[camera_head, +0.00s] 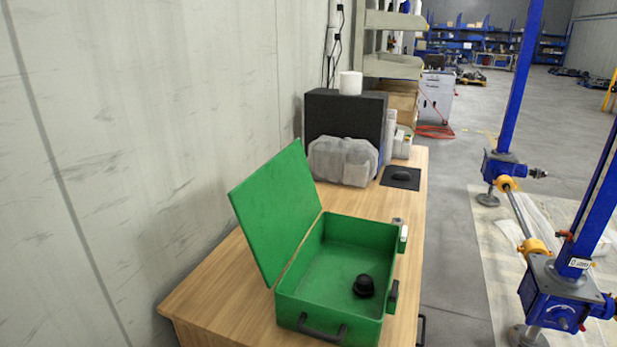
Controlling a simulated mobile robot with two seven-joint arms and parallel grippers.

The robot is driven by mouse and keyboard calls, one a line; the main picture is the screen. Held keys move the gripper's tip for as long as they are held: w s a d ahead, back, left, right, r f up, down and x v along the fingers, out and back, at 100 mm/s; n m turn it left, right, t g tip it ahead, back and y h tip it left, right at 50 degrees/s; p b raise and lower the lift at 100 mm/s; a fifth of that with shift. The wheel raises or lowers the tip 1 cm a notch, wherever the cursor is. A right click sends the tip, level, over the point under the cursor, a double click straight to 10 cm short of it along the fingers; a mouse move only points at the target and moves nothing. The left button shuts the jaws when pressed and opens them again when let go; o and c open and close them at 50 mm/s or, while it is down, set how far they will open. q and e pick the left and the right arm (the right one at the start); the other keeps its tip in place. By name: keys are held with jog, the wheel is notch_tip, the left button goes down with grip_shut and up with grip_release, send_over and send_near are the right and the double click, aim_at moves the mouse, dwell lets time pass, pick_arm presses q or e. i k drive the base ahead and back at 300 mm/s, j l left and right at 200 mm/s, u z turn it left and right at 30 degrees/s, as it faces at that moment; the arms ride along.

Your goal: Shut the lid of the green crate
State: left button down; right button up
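The green crate (330,307) stands on the wooden table, with a dark handle on its near side and latches on its right side. Its green lid (276,212) is open, hinged on the left side and leaning up and back toward the wall. A small black knob-like object (363,286) lies inside on the crate floor. Neither of my grippers is in the head view.
The wooden table (215,305) runs along a grey wall on the left. Behind the crate are a grey cloth-like bundle (343,162), a black box (345,112) and a dark pad (401,178). Blue screw jacks (556,296) stand on the floor at right.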

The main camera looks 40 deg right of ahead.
aim_at(275, 207)
jog(key=i+j+z, duration=0.1)
jog(key=z, duration=0.35)
jog(key=i+j+z, duration=0.1)
jog(key=z, duration=0.35)
jog(key=j+z, duration=0.2)
jog(key=z, duration=0.25)
